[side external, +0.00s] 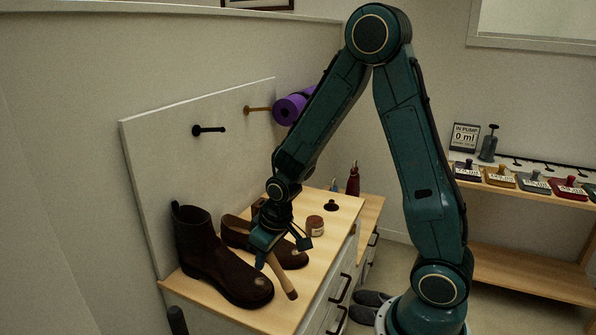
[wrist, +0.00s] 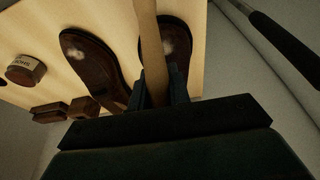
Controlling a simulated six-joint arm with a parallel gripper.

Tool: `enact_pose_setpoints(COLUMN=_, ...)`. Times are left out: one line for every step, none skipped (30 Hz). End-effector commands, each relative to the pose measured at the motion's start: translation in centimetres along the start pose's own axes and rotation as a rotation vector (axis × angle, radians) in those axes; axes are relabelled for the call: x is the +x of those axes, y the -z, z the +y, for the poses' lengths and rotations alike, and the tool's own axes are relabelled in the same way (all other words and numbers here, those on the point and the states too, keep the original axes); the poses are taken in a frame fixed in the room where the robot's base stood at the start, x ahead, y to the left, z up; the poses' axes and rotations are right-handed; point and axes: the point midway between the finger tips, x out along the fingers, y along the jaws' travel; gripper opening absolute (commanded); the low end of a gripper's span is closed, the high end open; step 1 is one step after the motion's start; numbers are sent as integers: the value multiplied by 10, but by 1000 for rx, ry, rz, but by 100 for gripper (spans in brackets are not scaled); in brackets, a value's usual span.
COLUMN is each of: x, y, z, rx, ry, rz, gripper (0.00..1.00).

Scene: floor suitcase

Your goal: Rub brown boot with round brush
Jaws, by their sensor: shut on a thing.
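The brown boot (side external: 207,258) stands upright at the left of the wooden top, with a pale patch on its toe. In the wrist view the boot (wrist: 178,38) shows partly behind the handle. A brown low shoe (side external: 235,232), also with a pale toe patch, is beside it; it shows in the wrist view (wrist: 90,62). My gripper (side external: 266,243) is above the boot's toe area and is shut on a straight wooden handle (side external: 282,276). The handle also shows in the wrist view (wrist: 149,40). No brush head shows on it; whether handle and boot touch is unclear.
A small jar (side external: 315,225) and a black knobbed piece (side external: 331,205) stand right of the shoes. Two brown blocks (wrist: 50,112) lie near the jar. A white pegboard (side external: 195,160) rises behind. A purple roll (side external: 290,108) hangs there. The top's front right is bare.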

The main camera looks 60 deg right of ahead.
Motion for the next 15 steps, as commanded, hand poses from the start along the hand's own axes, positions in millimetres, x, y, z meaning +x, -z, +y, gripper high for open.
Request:
enact_pose_setpoints(x=0, y=2, z=0, rx=0, ry=0, rz=0, gripper=0)
enact_pose_setpoints(x=1, y=3, z=0, rx=0, ry=0, rz=0, gripper=0)
enact_pose_setpoints(x=1, y=5, z=0, rx=0, ry=0, rz=0, gripper=0)
enact_pose_setpoints(x=1, y=7, z=0, rx=0, ry=0, rz=0, gripper=0)
enact_pose_setpoints(x=2, y=8, z=0, rx=0, ry=0, rz=0, gripper=0)
enact_pose_setpoints(x=2, y=11, z=0, rx=-1, ry=0, rz=0, gripper=0)
enact_pose_setpoints(x=3, y=12, z=0, rx=-1, ry=0, rz=0, gripper=0)
enact_pose_setpoints(x=3, y=14, z=-1, rx=-1, ry=0, rz=0, gripper=0)
enact_pose_setpoints(x=4, y=17, z=-1, rx=-1, ry=0, rz=1, gripper=0)
enact_pose_setpoints(x=4, y=19, z=-1, rx=-1, ry=0, rz=0, gripper=0)
enact_pose_setpoints(x=4, y=20, z=-1, rx=-1, ry=0, rz=0, gripper=0)
enact_pose_setpoints(x=4, y=22, z=-1, rx=-1, ry=0, rz=-1, gripper=0)
enact_pose_setpoints(x=5, y=23, z=-1, rx=-1, ry=0, rz=-1, gripper=0)
enact_pose_setpoints(x=5, y=24, z=-1, rx=-1, ry=0, rz=0, gripper=0)
enact_pose_setpoints(x=5, y=25, z=-1, rx=-1, ry=0, rz=0, gripper=0)
